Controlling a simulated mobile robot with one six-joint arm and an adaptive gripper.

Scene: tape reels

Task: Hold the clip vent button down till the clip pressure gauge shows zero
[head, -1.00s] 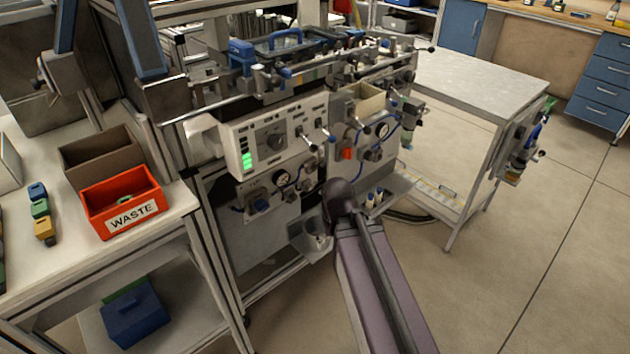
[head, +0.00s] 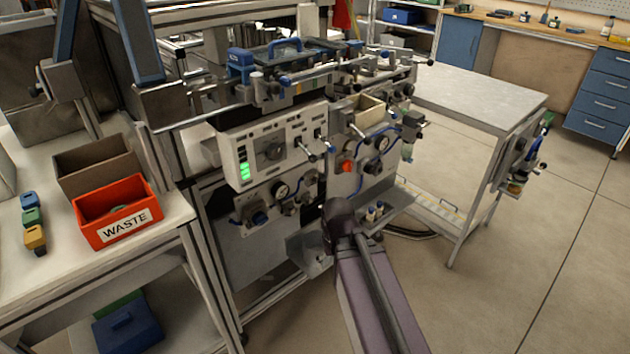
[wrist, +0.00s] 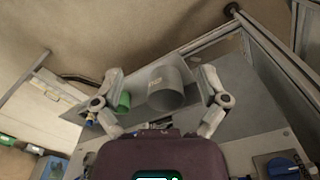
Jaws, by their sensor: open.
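The machine front (head: 230,245) carries a round white-faced gauge (head: 281,190) at lower left and a second gauge (head: 383,143) at right. Labels are too small to read, so I cannot tell which is the clip pressure gauge or vent button; needle readings are unclear. My arm's end covers the lower middle of the machine in the head view. In the wrist view my gripper (wrist: 162,73) is open, its fingers apart. A blue knob (wrist: 283,167) shows at lower right, away from the fingers.
A grey cylinder (wrist: 165,88) and a green item (wrist: 123,102) appear beyond my fingers. A red waste bin (head: 118,215) stands on the left bench. A metal table (head: 480,95) stands right. Floor is clear at lower right.

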